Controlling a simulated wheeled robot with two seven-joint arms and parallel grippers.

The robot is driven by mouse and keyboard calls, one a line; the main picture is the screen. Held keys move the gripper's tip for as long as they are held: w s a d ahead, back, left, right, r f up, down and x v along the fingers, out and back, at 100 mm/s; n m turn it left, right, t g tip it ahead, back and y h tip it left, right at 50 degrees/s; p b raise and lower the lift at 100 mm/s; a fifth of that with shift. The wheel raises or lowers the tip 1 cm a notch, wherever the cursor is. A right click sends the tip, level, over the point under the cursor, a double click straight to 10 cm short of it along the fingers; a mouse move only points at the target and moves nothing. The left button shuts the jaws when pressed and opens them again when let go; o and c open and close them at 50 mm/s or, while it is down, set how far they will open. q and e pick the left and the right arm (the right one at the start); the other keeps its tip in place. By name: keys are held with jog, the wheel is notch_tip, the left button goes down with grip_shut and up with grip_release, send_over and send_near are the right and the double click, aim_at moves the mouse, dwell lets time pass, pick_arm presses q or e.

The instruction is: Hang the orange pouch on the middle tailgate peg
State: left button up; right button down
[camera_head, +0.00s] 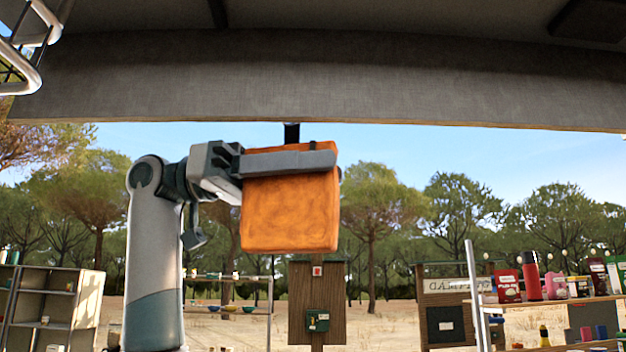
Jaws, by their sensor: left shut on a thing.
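The orange pouch (290,215) hangs upright in the middle of the head view, just under the tailgate's lower edge. My left gripper (330,162) is shut on its upper part, with one long grey finger across the near face; the other finger is mostly hidden behind the pouch. A short dark upright piece (291,133) shows between the tailgate edge and the pouch top. It may be the middle peg or a loop of the pouch; I cannot tell which, nor whether it touches both. My right gripper is not in view.
The grey tailgate panel (320,75) spans the top of the view. A white wire rack (35,50) is at top left. Shelves (560,302) with several goods stand at lower right, and a shelf unit (60,305) at lower left. Open air surrounds the pouch's sides and bottom.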

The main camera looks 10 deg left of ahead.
pick_arm(q)
jog(key=shift+s+d+f+b, duration=0.2)
jog(key=shift+s+f+b, duration=0.4)
jog(key=shift+f+b, duration=0.05)
dwell(0.5)
jog(key=o, duration=1.2)
jog(key=shift+o, duration=0.2)
jog(key=shift+f, duration=0.1)
jog(key=shift+a, duration=0.15)
